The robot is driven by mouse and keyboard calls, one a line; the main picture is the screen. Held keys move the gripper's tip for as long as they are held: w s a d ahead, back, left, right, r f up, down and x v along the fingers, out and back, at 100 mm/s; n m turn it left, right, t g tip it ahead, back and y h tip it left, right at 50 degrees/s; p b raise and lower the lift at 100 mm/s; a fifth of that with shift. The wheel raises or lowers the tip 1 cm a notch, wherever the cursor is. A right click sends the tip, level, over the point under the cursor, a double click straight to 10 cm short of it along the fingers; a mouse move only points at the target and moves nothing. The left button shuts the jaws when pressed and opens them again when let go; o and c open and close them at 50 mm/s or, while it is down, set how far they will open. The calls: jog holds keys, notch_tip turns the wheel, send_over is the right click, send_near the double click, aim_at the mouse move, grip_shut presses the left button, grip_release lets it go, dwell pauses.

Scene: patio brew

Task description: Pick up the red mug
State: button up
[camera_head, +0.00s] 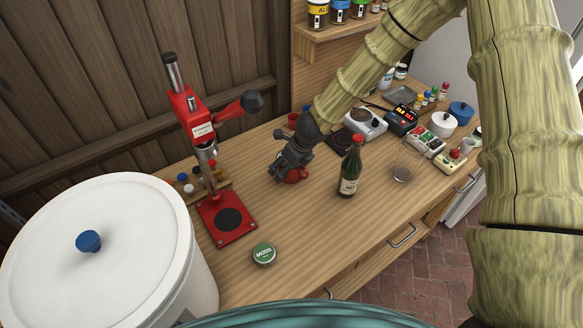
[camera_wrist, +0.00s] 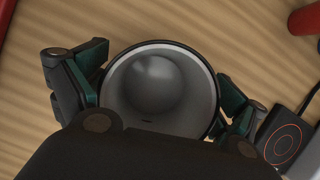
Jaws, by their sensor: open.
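The red mug (camera_head: 297,174) stands on the wooden counter, mostly hidden under my gripper (camera_head: 283,172) in the head view. In the wrist view I look down into the mug (camera_wrist: 160,84), whose inside is grey with a pale rim. My gripper (camera_wrist: 165,85) is open, with one dark green-padded finger on each side of the mug. The fingers are close to its wall; I cannot tell whether they touch it. The mug's handle cannot be made out in the wrist view.
A green bottle (camera_head: 350,168) and a clear glass (camera_head: 403,163) stand right of my gripper. A red lever press (camera_head: 205,140) stands left, with a green-lidded tin (camera_head: 264,253) in front. A black device with an orange ring (camera_wrist: 284,142) lies near the right finger. A white lidded bucket (camera_head: 110,260) fills the lower left.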

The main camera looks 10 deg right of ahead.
jog(key=shift+c, duration=0.4)
jog(key=c, duration=1)
